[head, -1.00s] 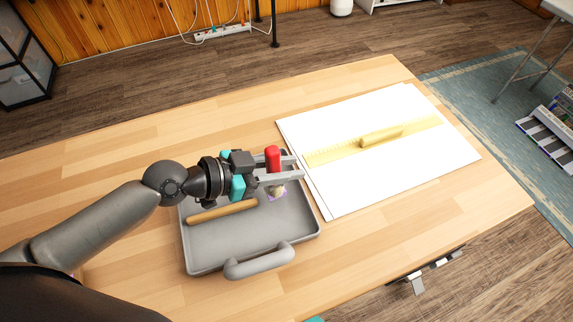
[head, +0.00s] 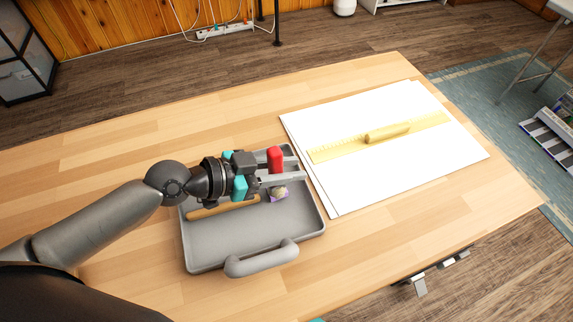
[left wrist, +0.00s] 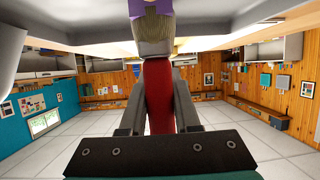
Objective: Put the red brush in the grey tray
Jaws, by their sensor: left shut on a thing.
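My left gripper (head: 283,171) is shut on the red brush (head: 275,158) and holds it upright over the far right part of the grey tray (head: 188,245). The brush's red handle rises above the fingers, and its pale head points down. In the left wrist view the red handle (left wrist: 158,95) runs between the fingers (left wrist: 160,117), with the pale head (left wrist: 153,35) at the top. A purple patch (head: 279,199) shows at the end of the head. I cannot tell whether the brush touches the tray floor. My right gripper is not in view.
A wooden rod (head: 222,209) lies in the tray, partly hidden by my gripper. The tray's handle (head: 262,259) is at its near side. White sheets (head: 365,185) with a yellow ruler (head: 330,151) and a yellow roll-like piece (head: 387,133) lie right of the tray.

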